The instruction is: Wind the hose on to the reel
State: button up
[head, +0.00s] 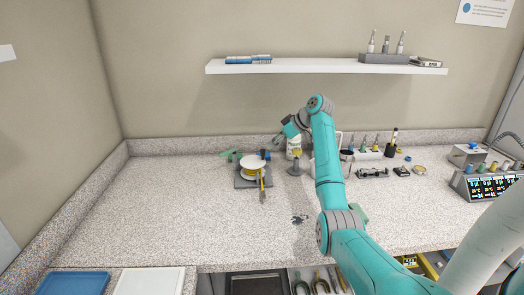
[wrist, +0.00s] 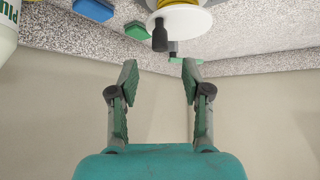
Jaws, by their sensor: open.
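The reel (head: 253,161) has a white top disc and a yellow hose wound under it. It stands on a grey base (head: 242,182) left of the counter's middle. In the wrist view the reel (wrist: 195,20) is at the top edge, partly cut off, with a dark upright handle (wrist: 160,38) on its disc. A yellow length of hose (head: 262,183) hangs at the reel's front. My gripper (wrist: 159,68) is open and empty, its two green-padded fingers apart. The handle lies beyond the fingertips, roughly between them in the picture. In the head view my gripper (head: 279,139) is behind and right of the reel.
A white bottle (head: 294,147) stands close right of my gripper. A small grey stand (head: 295,168) is right of the reel. Racks and small tools fill the right counter. A shelf (head: 320,67) hangs above. The counter's left side is clear.

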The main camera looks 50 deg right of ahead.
aim_at(264, 150)
jog(key=x, duration=0.7)
jog(key=shift+w+f, duration=0.1)
grip_shut()
